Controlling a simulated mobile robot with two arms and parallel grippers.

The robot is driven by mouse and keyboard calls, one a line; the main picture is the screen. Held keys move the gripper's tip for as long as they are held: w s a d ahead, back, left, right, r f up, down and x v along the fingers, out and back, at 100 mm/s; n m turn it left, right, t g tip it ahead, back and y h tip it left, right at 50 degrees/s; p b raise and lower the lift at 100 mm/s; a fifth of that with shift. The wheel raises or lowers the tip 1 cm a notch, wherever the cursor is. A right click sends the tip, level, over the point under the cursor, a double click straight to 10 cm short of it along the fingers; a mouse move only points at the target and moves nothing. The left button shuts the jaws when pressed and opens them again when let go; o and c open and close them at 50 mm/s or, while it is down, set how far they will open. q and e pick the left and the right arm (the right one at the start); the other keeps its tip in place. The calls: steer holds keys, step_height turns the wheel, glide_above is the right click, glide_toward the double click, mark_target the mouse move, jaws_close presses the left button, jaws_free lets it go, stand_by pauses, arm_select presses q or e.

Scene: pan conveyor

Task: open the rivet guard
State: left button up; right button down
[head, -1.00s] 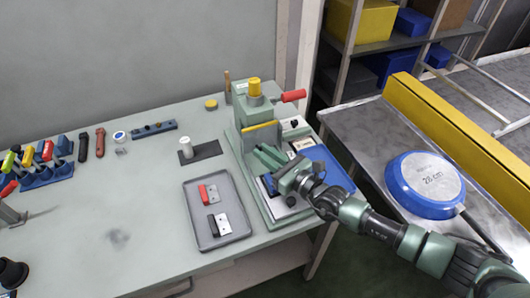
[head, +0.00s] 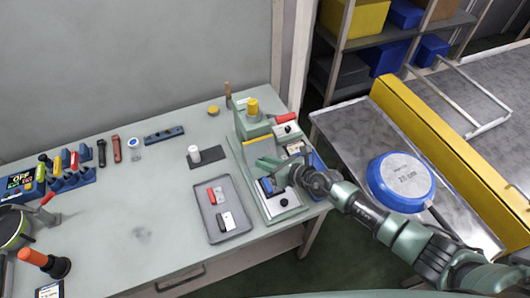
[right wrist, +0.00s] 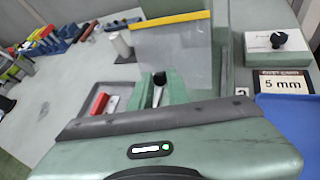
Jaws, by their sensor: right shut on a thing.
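The rivet guard is a clear panel with a yellow top strip (head: 257,140) on the front of the green press (head: 250,120). In the right wrist view the clear panel (right wrist: 172,56) stands upright just beyond my fingers. My right gripper (head: 268,163) reaches in from the right, low in front of the guard. In the right wrist view its green fingers (right wrist: 160,88) are closed around a small black knob (right wrist: 159,78) at the guard's lower edge. How the knob joins the panel is hidden. My left gripper is not in view.
A grey tray (head: 206,226) with red and black handles lies left of the press. A blue tray (head: 317,160) and a "5 mm" card (right wrist: 283,82) lie to its right. A blue pan (head: 400,182) rests on the conveyor side beyond my right arm.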

steer(key=shift+s+r+g+p, duration=0.1)
steer(key=shift+r+g+p, duration=0.25)
steer(key=shift+r+g, duration=0.05)
stand_by(0.4)
steer(key=c, duration=1.6)
jaws_free()
steer(key=shift+c, duration=0.2)
steer(key=v, duration=0.8)
steer(key=shift+a+r, duration=0.1)
steer(key=shift+a, duration=0.05)
